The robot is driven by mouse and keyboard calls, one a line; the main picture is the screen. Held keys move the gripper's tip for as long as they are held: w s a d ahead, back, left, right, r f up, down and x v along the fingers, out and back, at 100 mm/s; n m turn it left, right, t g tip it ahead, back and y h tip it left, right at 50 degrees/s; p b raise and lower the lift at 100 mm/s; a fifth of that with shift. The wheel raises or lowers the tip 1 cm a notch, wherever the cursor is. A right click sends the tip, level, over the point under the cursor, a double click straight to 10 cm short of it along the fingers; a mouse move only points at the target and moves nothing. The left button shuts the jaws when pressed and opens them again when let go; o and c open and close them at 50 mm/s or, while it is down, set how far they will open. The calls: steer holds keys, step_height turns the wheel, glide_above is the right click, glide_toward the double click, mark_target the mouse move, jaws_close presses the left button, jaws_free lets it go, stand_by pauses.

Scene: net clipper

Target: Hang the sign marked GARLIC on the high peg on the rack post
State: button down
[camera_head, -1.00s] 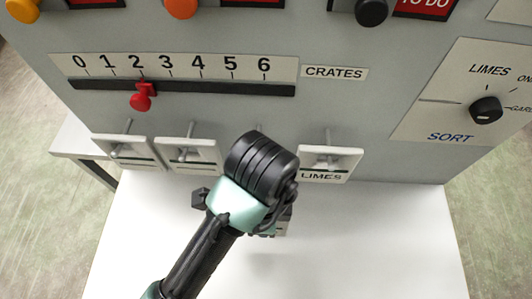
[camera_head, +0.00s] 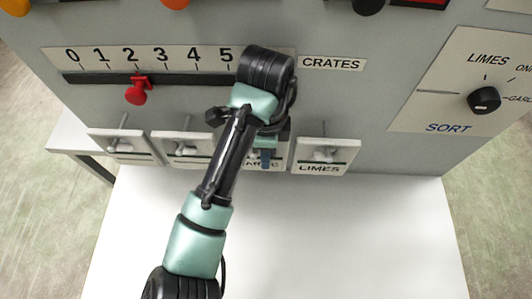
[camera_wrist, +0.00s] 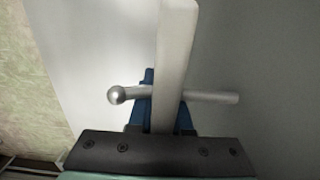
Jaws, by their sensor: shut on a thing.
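My gripper (camera_head: 266,155) is at the panel's row of hanging signs, with blue fingers shut on a pale sign (camera_head: 281,160). My arm hides most of this sign; its dark lettering is partly covered, and the visible end seems to fit GARLIC. In the wrist view the sign (camera_wrist: 175,50) stands edge-on and upright between the fingers (camera_wrist: 160,112). A round-ended metal peg (camera_wrist: 117,95) shows on both sides of the sign; I cannot tell whether it passes through it. The rack post and its high peg are not in view.
The LIMES sign (camera_head: 322,155) hangs close on the right. Two more signs (camera_head: 124,145) (camera_head: 185,149) hang on the left. Above are a slider with a red knob (camera_head: 137,90) and the SORT dial (camera_head: 484,100). The white table (camera_head: 340,240) below is clear.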

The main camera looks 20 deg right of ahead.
steer(key=shift+f, duration=0.3)
steer(key=shift+f, duration=0.3)
steer(key=c, duration=0.8)
jaws_free()
steer(key=shift+c, duration=0.2)
steer(key=shift+b, duration=0.4)
step_height(320, 180, up, 12)
steer(key=p, duration=0.3)
steer(key=shift+w+r, duration=0.1)
steer(key=shift+r, duration=0.45)
